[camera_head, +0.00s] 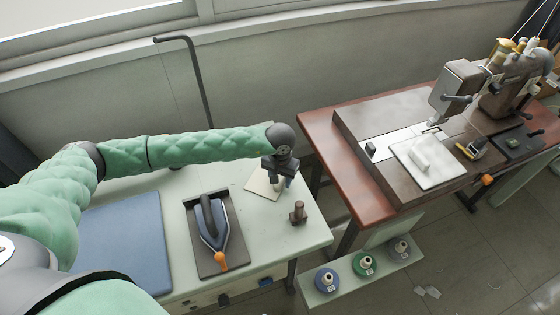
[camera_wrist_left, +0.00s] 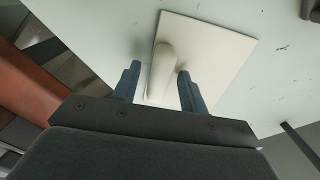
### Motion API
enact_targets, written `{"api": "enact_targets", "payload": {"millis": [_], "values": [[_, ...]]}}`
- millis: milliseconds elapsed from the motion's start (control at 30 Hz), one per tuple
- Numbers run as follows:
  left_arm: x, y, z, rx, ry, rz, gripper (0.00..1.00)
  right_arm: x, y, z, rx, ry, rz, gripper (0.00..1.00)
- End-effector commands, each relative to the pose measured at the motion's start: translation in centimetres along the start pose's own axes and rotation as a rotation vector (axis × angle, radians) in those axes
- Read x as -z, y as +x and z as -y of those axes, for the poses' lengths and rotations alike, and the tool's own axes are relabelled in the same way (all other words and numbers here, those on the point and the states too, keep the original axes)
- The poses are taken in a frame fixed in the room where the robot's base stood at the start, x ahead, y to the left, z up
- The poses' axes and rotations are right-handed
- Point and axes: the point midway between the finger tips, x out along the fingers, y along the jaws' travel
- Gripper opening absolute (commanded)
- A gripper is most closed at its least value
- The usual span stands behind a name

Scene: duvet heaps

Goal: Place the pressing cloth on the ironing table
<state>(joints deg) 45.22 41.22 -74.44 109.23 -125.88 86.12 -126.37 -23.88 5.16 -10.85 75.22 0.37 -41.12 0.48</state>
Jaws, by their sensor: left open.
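A thin cream square cloth (camera_head: 258,184) with a raised ridge lies flat on the pale green ironing table (camera_head: 300,237), near its back right corner. My left gripper (camera_head: 277,182) is above it, open and pointing down. In the left wrist view, the open fingers (camera_wrist_left: 160,72) stand on either side of the ridge on the cream cloth (camera_wrist_left: 215,50). I cannot tell if they touch it. A similar white square (camera_head: 440,170) with a raised ridge lies on the brown sewing table. I cannot tell which square is the pressing cloth. My right gripper is not in view.
An iron (camera_head: 211,222) sits on a dark rest, beside a blue pad (camera_head: 120,240). A small brown peg (camera_head: 298,213) stands near the table's right edge. A sewing machine (camera_head: 465,90) stands on the red-brown table (camera_head: 345,165). Thread spools (camera_head: 364,264) sit on a low shelf.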

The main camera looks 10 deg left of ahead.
Motion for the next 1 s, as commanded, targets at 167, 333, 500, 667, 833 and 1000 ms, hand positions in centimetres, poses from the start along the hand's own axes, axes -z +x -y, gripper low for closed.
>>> {"api": "enact_targets", "payload": {"millis": [167,333,500,667,833,1000], "values": [[0.1,-1.0,0.0,0.000,-0.001,0.000,0.43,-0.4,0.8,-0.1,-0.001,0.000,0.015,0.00],[0.1,-2.6,0.0,0.000,0.000,-0.003,0.43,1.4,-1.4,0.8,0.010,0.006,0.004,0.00],[0.1,-4.9,0.0,-0.001,0.001,-0.004,0.43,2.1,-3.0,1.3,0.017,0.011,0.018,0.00],[0.1,-7.6,0.0,0.000,0.000,-0.003,0.43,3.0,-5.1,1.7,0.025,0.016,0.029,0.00],[0.1,-10.1,0.0,0.001,0.000,-0.002,0.43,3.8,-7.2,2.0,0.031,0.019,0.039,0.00],[0.0,-11.6,0.0,0.000,0.000,-0.001,0.43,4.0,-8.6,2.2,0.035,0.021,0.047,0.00]]}}
